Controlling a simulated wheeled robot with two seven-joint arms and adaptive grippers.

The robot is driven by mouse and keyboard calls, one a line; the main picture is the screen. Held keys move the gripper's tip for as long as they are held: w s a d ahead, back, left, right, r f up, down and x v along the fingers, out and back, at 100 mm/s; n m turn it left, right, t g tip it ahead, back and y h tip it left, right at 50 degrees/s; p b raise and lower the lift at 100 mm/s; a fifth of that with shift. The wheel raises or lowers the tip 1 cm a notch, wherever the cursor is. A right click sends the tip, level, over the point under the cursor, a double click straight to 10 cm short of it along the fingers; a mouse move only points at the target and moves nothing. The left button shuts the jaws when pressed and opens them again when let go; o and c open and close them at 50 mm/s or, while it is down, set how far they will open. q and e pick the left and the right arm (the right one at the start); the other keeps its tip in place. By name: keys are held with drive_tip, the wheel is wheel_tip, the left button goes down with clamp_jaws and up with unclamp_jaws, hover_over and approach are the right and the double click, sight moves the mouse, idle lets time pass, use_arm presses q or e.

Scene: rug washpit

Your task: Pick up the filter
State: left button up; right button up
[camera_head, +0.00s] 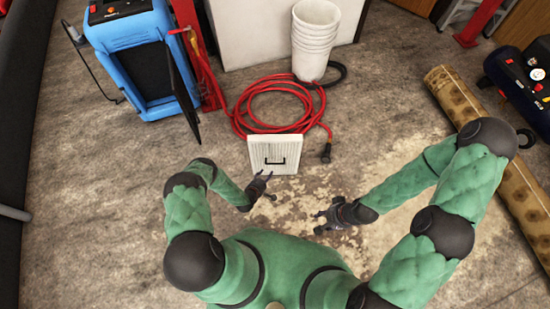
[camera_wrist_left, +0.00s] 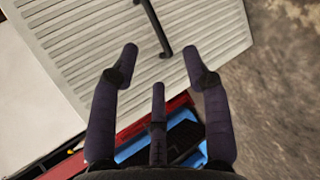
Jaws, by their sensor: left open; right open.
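The filter (camera_head: 283,148) is a white, ribbed square panel with a dark handle (camera_head: 274,161) on its face, near the coiled red hose. My left gripper (camera_head: 262,182) is open just below the filter in the head view. In the left wrist view the filter (camera_wrist_left: 85,40) fills the upper left, and its handle (camera_wrist_left: 152,30) runs down to between my open left fingertips (camera_wrist_left: 161,58). No finger is seen closed on the handle. My right gripper (camera_head: 322,222) is open and empty, lower and to the right, away from the filter.
The red hose (camera_head: 240,117) lies coiled behind the filter, with a stack of white buckets (camera_head: 315,45) beyond it. A blue machine (camera_head: 130,55) stands at the upper left. A rolled rug (camera_head: 490,130) lies along the right. The stained floor (camera_head: 375,150) right of the filter is clear.

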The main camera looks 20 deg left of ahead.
use_arm(q)
drive_tip(key=b, duration=0.2)
approach(275, 161)
drive_tip(key=w+b, duration=0.1)
drive_tip(key=w+d+b, duration=0.1)
drive_tip(key=w+b, duration=0.1)
drive_tip(key=w, duration=0.1)
drive_tip(key=shift+d+f, duration=0.25)
drive_tip(key=shift+d, duration=0.15)
clamp_jaws()
